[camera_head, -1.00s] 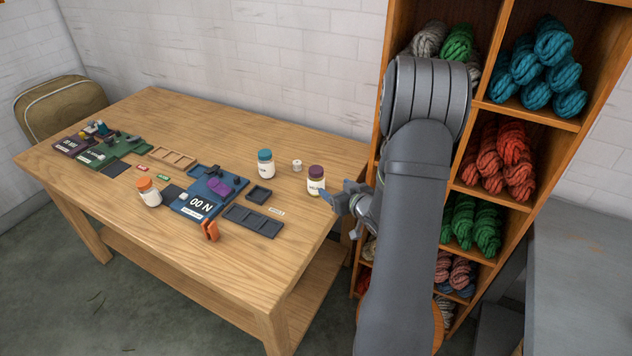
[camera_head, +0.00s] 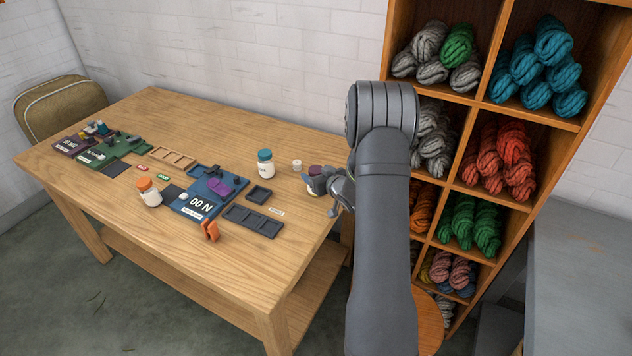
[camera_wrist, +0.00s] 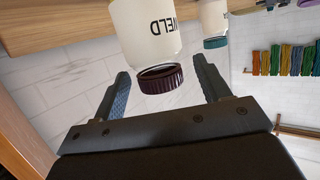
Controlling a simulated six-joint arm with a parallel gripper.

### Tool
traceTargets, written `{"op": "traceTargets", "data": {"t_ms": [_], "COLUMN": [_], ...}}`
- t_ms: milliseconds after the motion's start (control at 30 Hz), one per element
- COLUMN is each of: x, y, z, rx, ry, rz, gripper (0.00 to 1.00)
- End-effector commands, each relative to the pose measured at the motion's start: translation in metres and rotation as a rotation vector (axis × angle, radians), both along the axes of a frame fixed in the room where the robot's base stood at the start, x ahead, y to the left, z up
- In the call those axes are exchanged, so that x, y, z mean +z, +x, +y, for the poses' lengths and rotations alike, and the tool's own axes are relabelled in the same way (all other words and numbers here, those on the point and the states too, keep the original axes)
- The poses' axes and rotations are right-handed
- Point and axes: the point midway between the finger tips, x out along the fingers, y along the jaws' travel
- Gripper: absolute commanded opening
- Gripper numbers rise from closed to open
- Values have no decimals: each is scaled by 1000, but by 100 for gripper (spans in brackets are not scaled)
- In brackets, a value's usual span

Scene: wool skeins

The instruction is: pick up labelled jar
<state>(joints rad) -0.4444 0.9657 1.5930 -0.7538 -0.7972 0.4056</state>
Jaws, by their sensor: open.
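A white jar with a dark purple lid (camera_head: 316,171) stands near the right end of the table, partly hidden by my gripper (camera_head: 328,184). In the wrist view this jar (camera_wrist: 146,35) appears upside down with its lid lowest, and its label reads "WELD". My gripper (camera_wrist: 165,90) is open, with one finger on each side of the lid's line in that view. The jar is ahead of and between the fingers; I cannot tell whether they touch it. A teal-lidded jar (camera_head: 265,164) and an orange-lidded jar (camera_head: 149,192) stand farther left.
A small white cylinder (camera_head: 297,165) stands close to the purple-lidded jar. Dark trays (camera_head: 253,221) and a blue board (camera_head: 203,193) lie to the left. An orange clip-like piece (camera_head: 210,230) stands near the table's front. A shelf of wool (camera_head: 480,150) stands at the right.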

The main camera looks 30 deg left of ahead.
Motion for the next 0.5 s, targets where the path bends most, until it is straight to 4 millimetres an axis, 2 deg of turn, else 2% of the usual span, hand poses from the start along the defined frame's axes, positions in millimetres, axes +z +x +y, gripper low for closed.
{"op": "traceTargets", "data": {"t_ms": [167,433,500], "x": [0,0,1], "y": [0,0,0], "z": [0,0,0], "rx": [0,0,0], "ry": [0,0,1], "rz": [0,0,-1], "gripper": [67,15,15]}}
